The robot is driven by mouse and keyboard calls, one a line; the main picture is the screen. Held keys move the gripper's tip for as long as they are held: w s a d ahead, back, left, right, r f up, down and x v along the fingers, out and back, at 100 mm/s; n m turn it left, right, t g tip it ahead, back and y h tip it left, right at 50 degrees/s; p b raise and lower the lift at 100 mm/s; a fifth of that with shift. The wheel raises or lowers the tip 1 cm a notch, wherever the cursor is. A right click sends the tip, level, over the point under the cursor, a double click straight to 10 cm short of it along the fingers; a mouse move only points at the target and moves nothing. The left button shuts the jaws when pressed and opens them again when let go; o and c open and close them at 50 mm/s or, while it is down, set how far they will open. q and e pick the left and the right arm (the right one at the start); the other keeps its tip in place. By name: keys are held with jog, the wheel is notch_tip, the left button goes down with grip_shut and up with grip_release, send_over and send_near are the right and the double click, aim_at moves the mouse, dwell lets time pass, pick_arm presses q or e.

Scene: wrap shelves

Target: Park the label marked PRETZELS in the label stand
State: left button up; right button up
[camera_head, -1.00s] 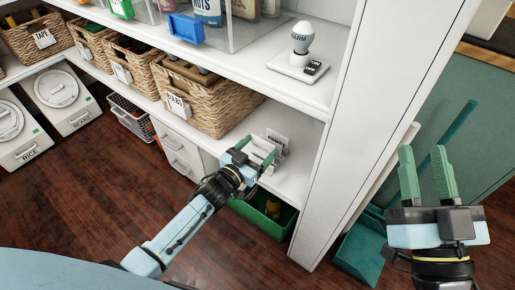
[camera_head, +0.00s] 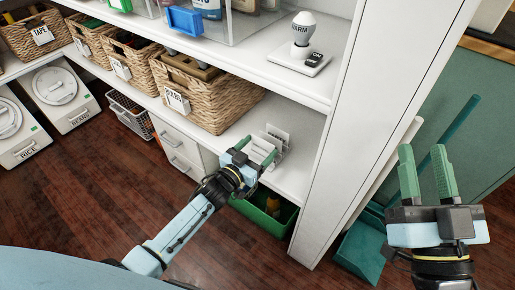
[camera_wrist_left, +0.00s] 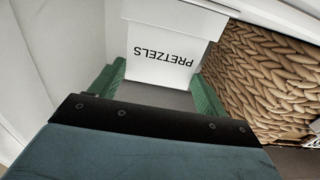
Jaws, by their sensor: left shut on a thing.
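The white label marked PRETZELS (camera_wrist_left: 165,55) is between the green fingers of my left gripper (camera_wrist_left: 163,85) in the left wrist view, its text upside down there. In the head view my left gripper (camera_head: 255,152) is shut on this label at the label stand (camera_head: 277,138), on the lower shelf near the right upright. The stand holds white cards upright. The gripper partly hides the label, and I cannot tell whether the label is seated in a slot. My right gripper (camera_head: 427,175) is open and empty at the right, away from the shelves.
A wicker basket (camera_head: 215,100) stands just left of the stand and also shows close by in the left wrist view (camera_wrist_left: 262,75). The white upright (camera_head: 340,130) rises to its right. A green bin (camera_head: 268,212) sits below.

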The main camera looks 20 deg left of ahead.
pick_arm(q)
jog(key=shift+f+b, duration=0.65)
jog(key=shift+f, duration=0.25)
jog(key=o, duration=1)
jog(key=shift+r, duration=0.1)
jog(key=p+v, duration=0.5)
jog(key=v, duration=0.8)
jog(key=shift+s, duration=0.2)
jog(key=shift+r, duration=0.15)
